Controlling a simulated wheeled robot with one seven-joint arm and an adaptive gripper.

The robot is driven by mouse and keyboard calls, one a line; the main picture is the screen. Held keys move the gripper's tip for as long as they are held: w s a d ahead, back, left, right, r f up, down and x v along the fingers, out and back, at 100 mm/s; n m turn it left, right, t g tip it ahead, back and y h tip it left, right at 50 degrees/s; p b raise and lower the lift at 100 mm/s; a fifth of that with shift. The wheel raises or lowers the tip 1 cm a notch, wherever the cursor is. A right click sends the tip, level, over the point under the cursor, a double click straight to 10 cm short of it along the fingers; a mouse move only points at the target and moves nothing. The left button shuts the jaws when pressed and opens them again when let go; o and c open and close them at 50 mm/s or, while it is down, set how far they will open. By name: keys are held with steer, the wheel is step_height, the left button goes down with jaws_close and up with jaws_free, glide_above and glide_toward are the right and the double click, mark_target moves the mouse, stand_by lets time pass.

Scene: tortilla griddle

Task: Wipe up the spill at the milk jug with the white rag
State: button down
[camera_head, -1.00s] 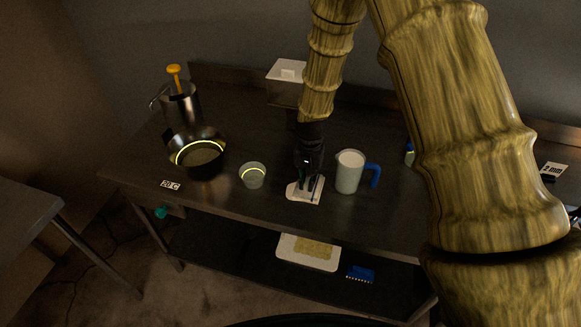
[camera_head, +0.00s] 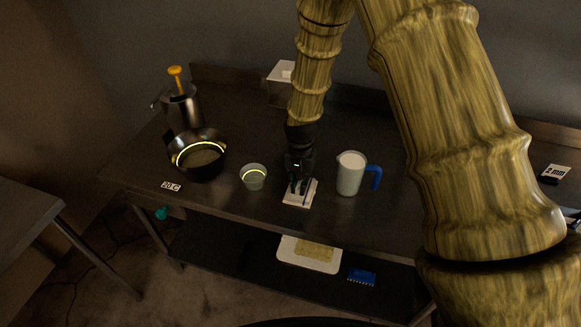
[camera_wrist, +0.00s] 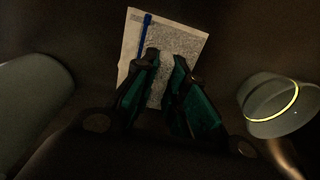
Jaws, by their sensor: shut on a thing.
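The white rag (camera_head: 302,198) lies at the front of the dark counter, between the milk jug and a small bowl. It has a blue strip, and its grey speckled area shows in the wrist view (camera_wrist: 186,43). My gripper (camera_head: 299,188) points down and is shut on the rag; its dark green fingers (camera_wrist: 168,75) hide part of it. The milk jug (camera_head: 350,175), pale with a blue handle, stands upright just right of the rag, apart from it. It appears at the left of the wrist view (camera_wrist: 32,105). I cannot make out a distinct spill.
A small bowl (camera_head: 253,183) with a yellow ring of light stands close left of the rag. A dark pan (camera_head: 205,168) and a metal pot (camera_head: 183,108) are farther left. A white box (camera_head: 281,73) stands behind my gripper. A tray (camera_head: 290,252) is on the lower shelf.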

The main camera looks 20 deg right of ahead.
mark_target(309, 187)
steer(key=shift+d, duration=1.6)
steer(key=shift+a+f+p, duration=0.1)
steer(key=shift+a+p, duration=0.2)
steer(key=a, duration=0.4)
steer(key=shift+a, duration=0.2)
steer(key=shift+a+p, duration=0.3)
steer(key=shift+a, duration=0.05)
steer(key=r+p, duration=0.2)
steer(key=r, duration=0.2)
steer(key=shift+s+a+r+p, duration=0.1)
steer(key=shift+a+r+p, duration=0.25)
steer(key=shift+a+p, duration=0.05)
step_height(309, 187, up, 2)
steer(key=shift+r+p, duration=0.2)
steer(key=shift+p, duration=0.6)
steer(key=shift+r+p, duration=0.3)
steer(key=shift+r, duration=0.25)
